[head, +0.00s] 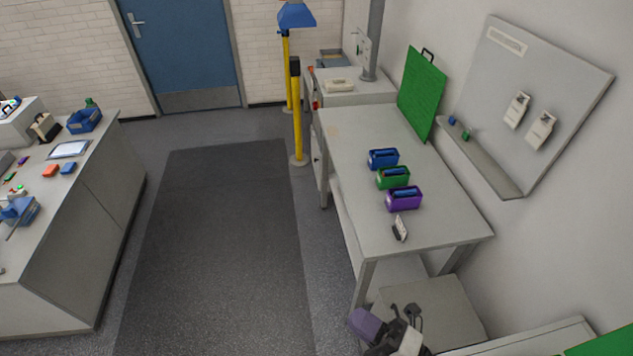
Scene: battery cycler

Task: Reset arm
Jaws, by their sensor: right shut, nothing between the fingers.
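My right gripper (404,310) shows at the bottom of the head view, in front of the near end of the right-hand table (440,215). It is dark, small in the picture, shut and empty. It is apart from the things on the table. A purple part and a pale part of my right arm show just below it. My left gripper is not in view.
The table holds a blue bin (383,160), a green bin (393,178), a purple bin (404,200) and a small white-and-black item (400,229). A low grey surface (430,305) lies close to the gripper. A dark floor mat (215,250) is clear, left of the table.

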